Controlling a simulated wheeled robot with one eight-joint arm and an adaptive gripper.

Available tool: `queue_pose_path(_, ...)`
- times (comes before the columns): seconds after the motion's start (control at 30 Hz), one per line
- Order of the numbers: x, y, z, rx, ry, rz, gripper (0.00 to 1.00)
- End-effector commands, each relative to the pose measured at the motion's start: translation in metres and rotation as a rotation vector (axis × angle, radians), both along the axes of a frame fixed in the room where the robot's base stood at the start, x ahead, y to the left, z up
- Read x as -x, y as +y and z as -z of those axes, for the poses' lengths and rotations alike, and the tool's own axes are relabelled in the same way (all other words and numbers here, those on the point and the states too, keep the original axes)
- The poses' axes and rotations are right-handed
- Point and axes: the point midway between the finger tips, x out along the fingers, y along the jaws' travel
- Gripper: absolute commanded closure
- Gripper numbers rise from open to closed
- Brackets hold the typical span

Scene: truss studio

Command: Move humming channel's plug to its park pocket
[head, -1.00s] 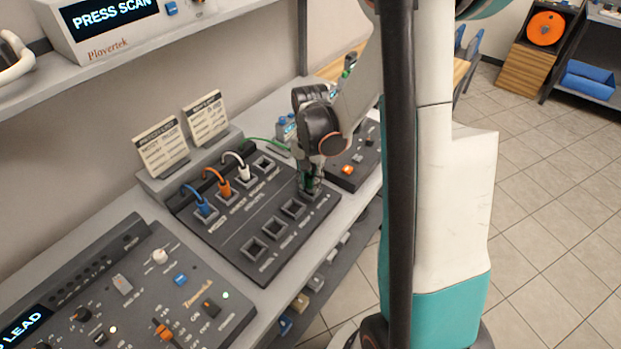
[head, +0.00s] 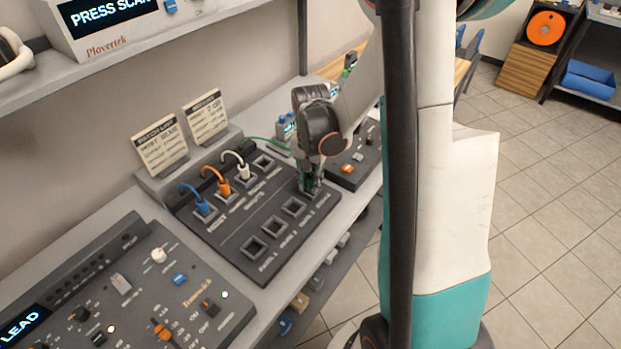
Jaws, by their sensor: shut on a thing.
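My gripper (head: 309,181) points down at the front right end of the patch panel (head: 228,240), over the last pocket of the front row. It is shut on a green plug (head: 307,183), mostly hidden between the fingers. I cannot tell how deep the plug sits in the pocket. A green cable (head: 262,140) runs from behind the gripper to the left. In the back row, a blue plug (head: 204,206), an orange plug (head: 223,187) and a white plug (head: 243,171) stand in sockets. The rightmost back socket (head: 264,162) is empty. The other front pockets (head: 274,226) are empty.
Two cards (head: 159,146) stand behind the panel. A mixer console (head: 150,290) lies at the front left, and a smaller box with an orange switch (head: 347,169) is just right of my gripper. A shelf with a display unit (head: 110,22) hangs above.

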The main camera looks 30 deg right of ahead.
Motion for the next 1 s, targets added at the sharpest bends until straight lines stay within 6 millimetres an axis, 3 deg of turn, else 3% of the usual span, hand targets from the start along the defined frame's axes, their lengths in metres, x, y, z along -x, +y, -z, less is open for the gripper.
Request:
queue_pose_path(0.37, 0.0, 0.0, 0.008, 0.0, 0.0, 0.0, 1.0)
queue_pose_path(0.4, 0.0, 0.0, 0.007, 0.0, 0.0, 0.0, 0.73)
queue_pose_path(0.43, 0.0, 0.0, 0.007, 0.0, 0.0, 0.0, 0.72)
queue_pose_path(0.77, 0.0, 0.0, 0.006, 0.0, 0.0, 0.0, 0.72)
queue_pose_path(1.0, 0.0, 0.0, -0.008, 0.0, 0.0, 0.0, 0.72)
